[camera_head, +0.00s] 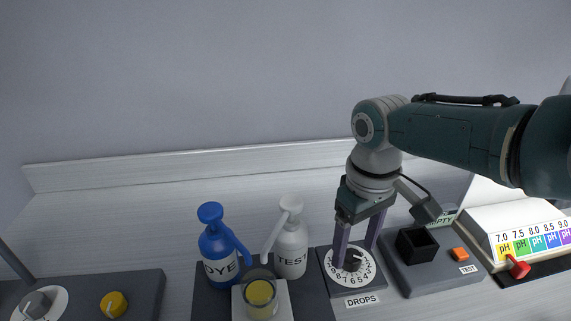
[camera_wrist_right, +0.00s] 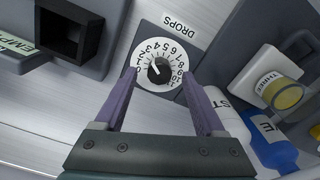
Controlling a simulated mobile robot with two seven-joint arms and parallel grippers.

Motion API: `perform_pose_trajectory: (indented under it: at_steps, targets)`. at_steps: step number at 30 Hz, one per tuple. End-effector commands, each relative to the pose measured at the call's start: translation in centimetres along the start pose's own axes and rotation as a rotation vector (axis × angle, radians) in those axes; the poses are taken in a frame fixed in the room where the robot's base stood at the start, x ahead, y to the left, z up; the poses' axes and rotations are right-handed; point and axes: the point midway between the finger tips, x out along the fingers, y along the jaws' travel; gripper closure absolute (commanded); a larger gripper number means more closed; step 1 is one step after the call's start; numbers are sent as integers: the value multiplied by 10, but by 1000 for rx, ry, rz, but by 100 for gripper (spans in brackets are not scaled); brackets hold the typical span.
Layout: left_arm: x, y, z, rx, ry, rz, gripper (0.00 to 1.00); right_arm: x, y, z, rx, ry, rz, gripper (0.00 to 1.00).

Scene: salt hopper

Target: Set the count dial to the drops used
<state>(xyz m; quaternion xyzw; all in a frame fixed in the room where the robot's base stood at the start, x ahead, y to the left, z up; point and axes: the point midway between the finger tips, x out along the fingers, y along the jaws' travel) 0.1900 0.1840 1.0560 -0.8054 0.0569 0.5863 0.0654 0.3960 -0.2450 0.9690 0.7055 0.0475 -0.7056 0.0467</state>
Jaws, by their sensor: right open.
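The count dial (camera_head: 366,281) is a round white disc with numbers around a black centre knob (camera_head: 351,261), on a dark plate labelled DROPS. In the right wrist view the dial (camera_wrist_right: 171,45) shows its knob (camera_wrist_right: 160,71) with a white mark pointing up and left, toward the low numbers; I cannot tell exactly which. My right gripper (camera_head: 356,256) points down over the dial with its purple fingers open. In the right wrist view my right gripper (camera_wrist_right: 158,75) has one finger on each side of the knob, apparently not touching it. My left gripper is not in view.
Left of the dial stand a blue DYE bottle (camera_head: 217,246), a white TEST bottle (camera_head: 292,240) and a cup of yellow liquid (camera_head: 261,292). Right of it are a black square holder (camera_head: 416,244), an orange button (camera_head: 460,254) and a pH colour scale (camera_head: 520,247).

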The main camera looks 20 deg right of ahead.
Motion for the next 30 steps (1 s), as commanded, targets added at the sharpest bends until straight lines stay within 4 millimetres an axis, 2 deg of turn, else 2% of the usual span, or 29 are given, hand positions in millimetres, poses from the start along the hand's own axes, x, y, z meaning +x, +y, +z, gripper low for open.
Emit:
perform_pose_trajectory:
  at_steps: [1,3,9,12,17,30]
  targets:
    - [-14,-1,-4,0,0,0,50,-18,0,0,-1,3,1,28]
    - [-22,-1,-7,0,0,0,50,-33,0,-1,-2,4,1,28]
    - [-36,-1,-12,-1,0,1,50,-68,0,0,-1,3,1,28]
    - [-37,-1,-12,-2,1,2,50,-78,0,0,-1,2,0,28]
    - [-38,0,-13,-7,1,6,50,-84,0,0,-1,0,0,28]
    - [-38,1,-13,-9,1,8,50,-83,-2,1,-5,1,-1,28]
